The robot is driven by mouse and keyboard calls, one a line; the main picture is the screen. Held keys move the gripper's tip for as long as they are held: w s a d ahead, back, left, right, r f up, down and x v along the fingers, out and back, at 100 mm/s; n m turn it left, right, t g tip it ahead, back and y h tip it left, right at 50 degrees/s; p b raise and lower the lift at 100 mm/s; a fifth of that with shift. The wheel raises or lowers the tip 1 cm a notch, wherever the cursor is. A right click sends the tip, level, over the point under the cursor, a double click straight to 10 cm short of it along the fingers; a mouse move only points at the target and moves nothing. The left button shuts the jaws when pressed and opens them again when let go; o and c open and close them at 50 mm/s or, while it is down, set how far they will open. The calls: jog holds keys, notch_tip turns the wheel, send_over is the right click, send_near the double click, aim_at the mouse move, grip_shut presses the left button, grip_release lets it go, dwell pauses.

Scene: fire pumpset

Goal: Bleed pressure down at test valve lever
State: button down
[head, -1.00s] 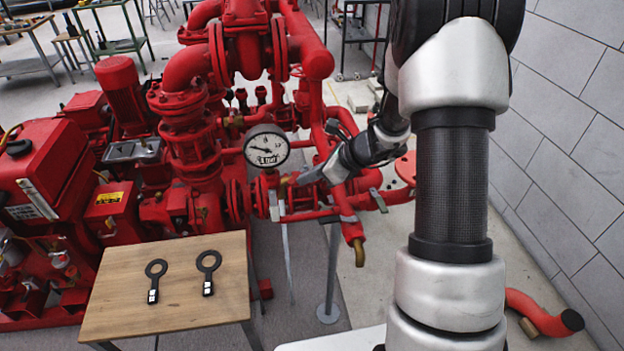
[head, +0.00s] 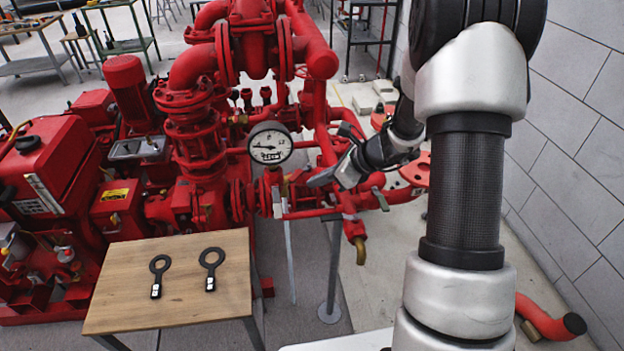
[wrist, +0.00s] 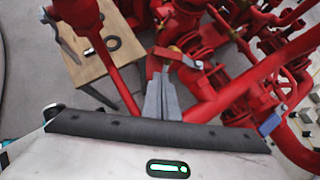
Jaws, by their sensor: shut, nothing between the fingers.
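My gripper (head: 316,181) is shut and empty, pointing left beside the red pipework below the gauge. Its closed fingers also show in the wrist view (wrist: 162,98). A grey lever (head: 277,203) hangs down at a small brass valve, just left of the fingertips. In the wrist view, a grey lever (wrist: 177,57) with a brass part lies just beyond the fingertips; I cannot tell whether they touch it. A second grey lever (head: 347,204) sits below my gripper on the pipe, near a brass outlet. The white pressure gauge (head: 270,146) stands above, its needle pointing left.
A wooden table (head: 130,285) with two black ring-handled tools (head: 211,265) stands at front left. The red pump and engine (head: 40,170) fill the left. A grey block wall (head: 585,150) bounds the right. A loose red pipe (head: 545,318) lies on the floor there.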

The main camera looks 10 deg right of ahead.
jog(key=s+p+v, duration=0.1)
jog(key=p+v, duration=0.1)
jog(key=v, duration=0.9)
jog(key=s+a+r+n+g+h, duration=0.2)
jog(key=s+a+r+n, duration=0.5)
jog(key=s+r+n, duration=0.4)
jog(key=s+d+r+n+t+h, duration=0.2)
jog(key=s+r+n+h, duration=0.3)
jog(key=s+n, duration=0.8)
notch_tip(320, 180, up, 15)
jog(key=w+n+p, duration=0.1)
jog(key=p, duration=1.3)
jog(key=shift+d+f, duration=0.2)
jog(key=shift+d, duration=0.15)
jog(key=shift+w, duration=0.15)
